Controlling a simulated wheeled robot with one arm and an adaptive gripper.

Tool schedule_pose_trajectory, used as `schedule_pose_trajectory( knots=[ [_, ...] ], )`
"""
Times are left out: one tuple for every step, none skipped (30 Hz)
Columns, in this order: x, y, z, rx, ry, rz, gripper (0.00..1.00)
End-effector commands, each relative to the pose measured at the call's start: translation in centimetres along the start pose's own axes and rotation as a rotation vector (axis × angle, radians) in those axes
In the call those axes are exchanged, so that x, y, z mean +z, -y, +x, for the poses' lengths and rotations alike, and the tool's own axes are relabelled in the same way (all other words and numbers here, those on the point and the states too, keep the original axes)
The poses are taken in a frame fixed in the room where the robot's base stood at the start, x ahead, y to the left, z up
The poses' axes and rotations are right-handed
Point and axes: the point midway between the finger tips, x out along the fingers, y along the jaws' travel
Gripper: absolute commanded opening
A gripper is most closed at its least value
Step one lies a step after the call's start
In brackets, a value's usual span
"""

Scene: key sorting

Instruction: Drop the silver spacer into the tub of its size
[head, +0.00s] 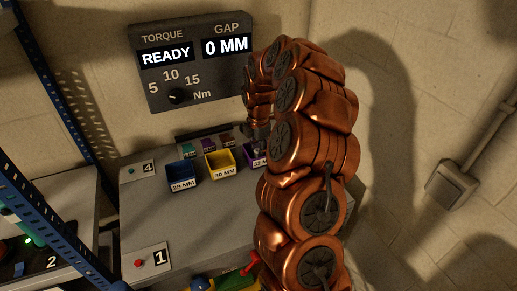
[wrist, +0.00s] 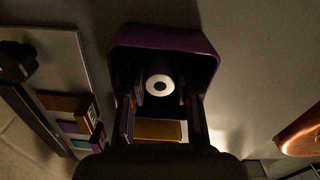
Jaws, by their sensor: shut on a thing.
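The silver spacer (wrist: 159,87) is a pale ring with a dark centre hole. In the wrist view it sits between the fingertips of my gripper (wrist: 160,93), which is shut on it. Behind it is the inside of the purple tub (wrist: 165,38), so my gripper is over or within that tub's mouth; the exact height is hard to tell. In the head view the purple tub (head: 247,161) is partly hidden by my arm, and its label is hard to read. To its left stand the yellow tub (head: 221,172), marked 30 MM, and the blue tub (head: 184,184), marked 28 MM.
A wall display (head: 190,62) reads READY under torque and 0 MM under gap. Small coloured blocks (head: 208,145) stand behind the tubs. Button boxes 4 (head: 140,169) and 1 (head: 148,261) sit on the grey bench. A blue rack post (head: 55,75) stands left.

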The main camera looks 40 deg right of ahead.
Motion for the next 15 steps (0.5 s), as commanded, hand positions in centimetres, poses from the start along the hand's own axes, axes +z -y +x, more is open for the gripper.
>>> schedule_pose_trajectory(
  knots=[
    [0.00, 0.01, 0.15, 0.000, 0.000, 0.000, 0.00],
    [0.00, -0.02, 0.19, 0.001, 0.000, 0.000, 0.00],
    [0.01, -0.04, 0.18, 0.002, 0.000, 0.000, 0.00],
    [0.01, -0.04, 0.16, 0.002, 0.000, 0.000, 0.00],
    [0.01, -0.04, 0.16, 0.002, 0.000, 0.000, 0.00],
    [0.01, -0.04, 0.15, 0.002, 0.000, 0.001, 0.00],
    [0.01, -0.04, 0.15, 0.002, 0.000, 0.001, 0.00],
    [0.01, -0.04, 0.19, 0.002, 0.000, 0.001, 0.00],
    [0.01, -0.04, 0.29, 0.002, 0.000, 0.001, 0.00],
    [0.00, -0.03, 0.39, 0.002, 0.000, 0.001, 0.00],
    [0.00, -0.03, 0.47, 0.002, 0.000, 0.001, 0.00],
    [0.00, -0.04, 0.45, 0.002, 0.000, 0.001, 0.34],
    [0.01, -0.04, 0.41, 0.002, 0.000, 0.001, 0.37],
    [0.00, -0.04, 0.40, 0.002, 0.000, 0.001, 0.40],
    [0.00, -0.04, 0.40, 0.002, 0.000, 0.001, 0.42]
  ],
)
